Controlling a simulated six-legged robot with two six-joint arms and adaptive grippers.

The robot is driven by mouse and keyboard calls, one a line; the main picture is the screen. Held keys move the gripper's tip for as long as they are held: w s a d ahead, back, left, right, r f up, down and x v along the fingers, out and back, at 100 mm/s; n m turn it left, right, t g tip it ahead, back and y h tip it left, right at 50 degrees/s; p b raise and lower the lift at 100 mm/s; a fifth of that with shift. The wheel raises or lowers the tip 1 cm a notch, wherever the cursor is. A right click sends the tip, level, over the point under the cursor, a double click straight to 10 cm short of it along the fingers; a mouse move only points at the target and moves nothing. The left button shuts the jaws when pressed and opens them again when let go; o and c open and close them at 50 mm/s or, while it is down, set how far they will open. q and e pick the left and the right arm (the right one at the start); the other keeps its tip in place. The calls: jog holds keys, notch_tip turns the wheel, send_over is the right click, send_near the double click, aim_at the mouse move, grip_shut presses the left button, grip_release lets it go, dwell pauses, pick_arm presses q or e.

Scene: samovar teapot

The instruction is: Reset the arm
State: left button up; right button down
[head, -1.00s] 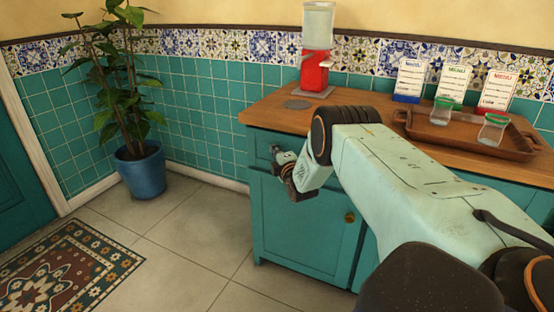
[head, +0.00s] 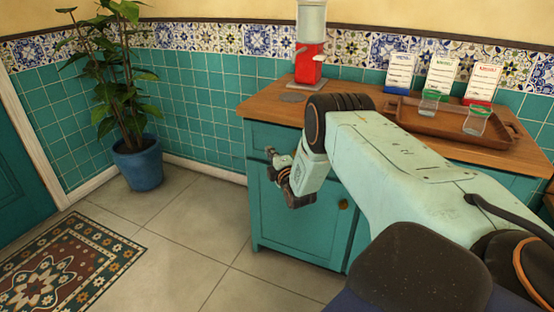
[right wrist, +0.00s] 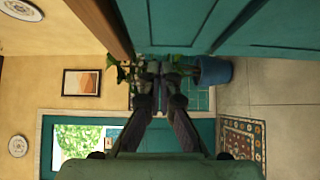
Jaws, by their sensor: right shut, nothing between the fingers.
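My right arm reaches in from the right in the head view. Its gripper (head: 272,158) hangs in front of the teal cabinet, below the counter edge, pointing left. In the right wrist view the fingers (right wrist: 159,78) come together with nothing between them. The gripper is shut and touches nothing that I can see. My left gripper is not in view.
The wooden counter (head: 262,108) holds a red dispenser (head: 308,66), a grey disc (head: 292,98) and a brown tray (head: 418,124) with two green-lidded jars and three menu cards behind. A potted plant (head: 138,166) stands in the corner. Tiled floor is clear left of the cabinet (head: 290,228).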

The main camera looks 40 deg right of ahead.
jog(key=p+v, duration=0.2)
jog(key=v, duration=0.3)
jog(key=shift+s+a+f, duration=0.1)
jog(key=shift+s, duration=0.3)
jog(key=shift+a, duration=0.1)
